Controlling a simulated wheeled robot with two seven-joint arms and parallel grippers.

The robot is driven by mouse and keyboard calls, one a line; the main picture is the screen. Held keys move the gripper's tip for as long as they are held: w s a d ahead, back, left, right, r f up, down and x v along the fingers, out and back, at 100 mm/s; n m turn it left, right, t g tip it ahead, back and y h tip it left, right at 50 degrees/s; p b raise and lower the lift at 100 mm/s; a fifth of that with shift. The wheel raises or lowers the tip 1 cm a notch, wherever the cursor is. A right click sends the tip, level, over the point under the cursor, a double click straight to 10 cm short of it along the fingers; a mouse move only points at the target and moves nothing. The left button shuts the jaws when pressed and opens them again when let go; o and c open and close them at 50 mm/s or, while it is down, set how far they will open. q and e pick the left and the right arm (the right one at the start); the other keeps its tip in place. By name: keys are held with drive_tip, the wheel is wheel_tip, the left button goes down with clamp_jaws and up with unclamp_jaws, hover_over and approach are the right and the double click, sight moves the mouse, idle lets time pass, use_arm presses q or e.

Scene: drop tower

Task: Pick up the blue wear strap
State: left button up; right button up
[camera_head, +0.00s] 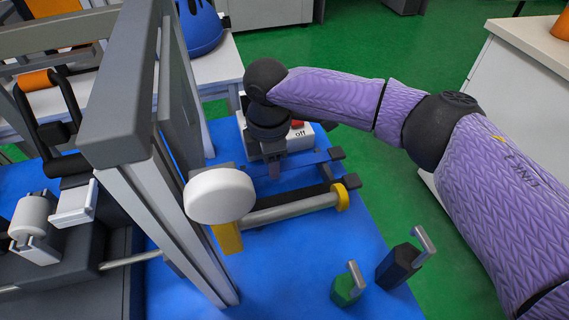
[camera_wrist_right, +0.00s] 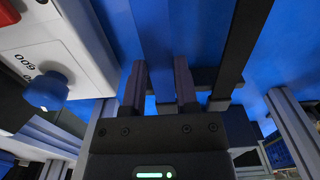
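The blue wear strap (camera_head: 300,164) lies on the blue work surface (camera_head: 290,270), with a dark end piece (camera_head: 337,153) at its right end. My right gripper (camera_head: 273,165) is over its left part. In the right wrist view my right gripper (camera_wrist_right: 159,70) is open, its two fingers apart. The blue strap (camera_wrist_right: 151,35) runs up the picture between and beyond the fingers. I cannot tell whether the fingers touch it. My left gripper is not in view.
A black strap (camera_head: 290,198) and a grey bar with a yellow collar (camera_head: 341,197) lie nearer. A white control box (camera_wrist_right: 60,35) stands close beside the gripper. The tower frame (camera_head: 150,190) rises on the left. Green (camera_head: 346,288) and dark (camera_head: 397,268) hooked weights stand in front.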

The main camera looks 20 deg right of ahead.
clamp_jaws()
